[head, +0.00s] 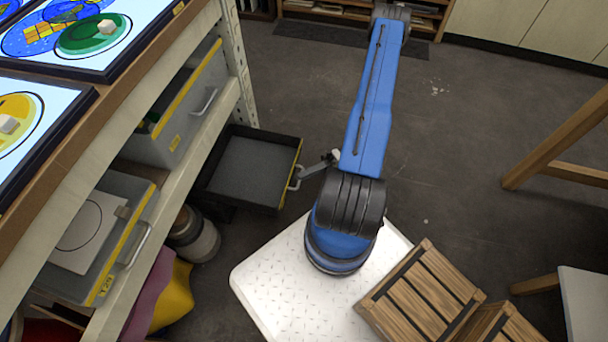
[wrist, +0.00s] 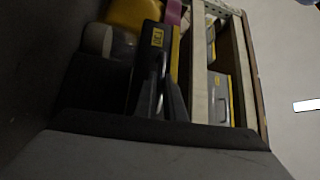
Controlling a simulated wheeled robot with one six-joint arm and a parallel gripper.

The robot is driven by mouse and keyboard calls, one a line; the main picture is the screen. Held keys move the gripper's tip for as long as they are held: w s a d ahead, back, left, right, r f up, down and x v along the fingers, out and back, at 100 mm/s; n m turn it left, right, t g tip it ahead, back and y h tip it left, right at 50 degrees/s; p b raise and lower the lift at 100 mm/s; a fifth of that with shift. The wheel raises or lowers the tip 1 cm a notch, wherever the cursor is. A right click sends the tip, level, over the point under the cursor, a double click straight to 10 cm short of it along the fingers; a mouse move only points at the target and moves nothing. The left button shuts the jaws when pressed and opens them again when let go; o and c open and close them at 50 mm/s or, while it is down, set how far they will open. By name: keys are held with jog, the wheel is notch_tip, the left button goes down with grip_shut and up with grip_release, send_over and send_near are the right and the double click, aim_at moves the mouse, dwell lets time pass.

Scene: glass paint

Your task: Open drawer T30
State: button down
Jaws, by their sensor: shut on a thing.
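A dark drawer (head: 247,168) with a yellow-edged front stands pulled out at the lowest level of the shelf unit, its grey floor bare. My gripper (head: 300,176) is at the front of this drawer, shut on its metal handle (head: 295,181). In the wrist view, my gripper (wrist: 172,103) is dark and partly blurred against the drawer front, below a yellow label (wrist: 157,38). The label's writing is too small to read with certainty. The back of the drawer is partly hidden by the shelf.
Two grey bins with handles, an upper one (head: 185,110) and a nearer one (head: 103,240), sit on the shelf. A metal pot (head: 195,237) stands below. My white base has wooden crates (head: 420,292) on it. Open floor (head: 440,150) lies to the right.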

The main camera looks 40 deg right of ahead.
jog(key=c, duration=1.8)
grip_release()
jog(key=shift+d, duration=0.1)
jog(key=shift+c, duration=0.2)
jog(key=s+d+f, duration=0.2)
jog(key=d, duration=1.5)
jog(key=shift+s+f, duration=0.2)
jog(key=shift+s, duration=0.05)
